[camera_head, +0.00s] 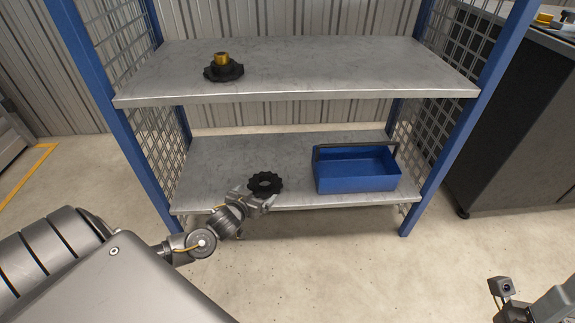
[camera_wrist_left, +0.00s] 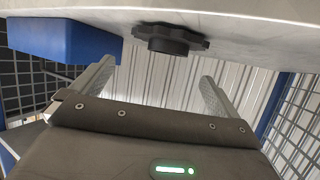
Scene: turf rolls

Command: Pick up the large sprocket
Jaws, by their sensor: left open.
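A black toothed sprocket (camera_head: 265,184) lies flat on the lower shelf, left of the blue tray. It also shows in the left wrist view (camera_wrist_left: 170,38), which looks upside down, ahead of the fingers. Another black sprocket with a brass-coloured hub (camera_head: 223,70) lies on the upper shelf at the left. My left gripper (camera_head: 262,197) is open and empty at the front edge of the lower shelf, close to the lower sprocket. Its two fingers (camera_wrist_left: 157,72) stand wide apart. I cannot tell if they touch the sprocket. My right gripper's fingers are not visible.
The lower shelf (camera_head: 215,160) and upper shelf (camera_head: 340,65) stand between blue posts with mesh sides. A blue tray (camera_head: 356,179) with a dark handle stands on the lower shelf at the right. A dark cabinet (camera_head: 510,120) stands at the right.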

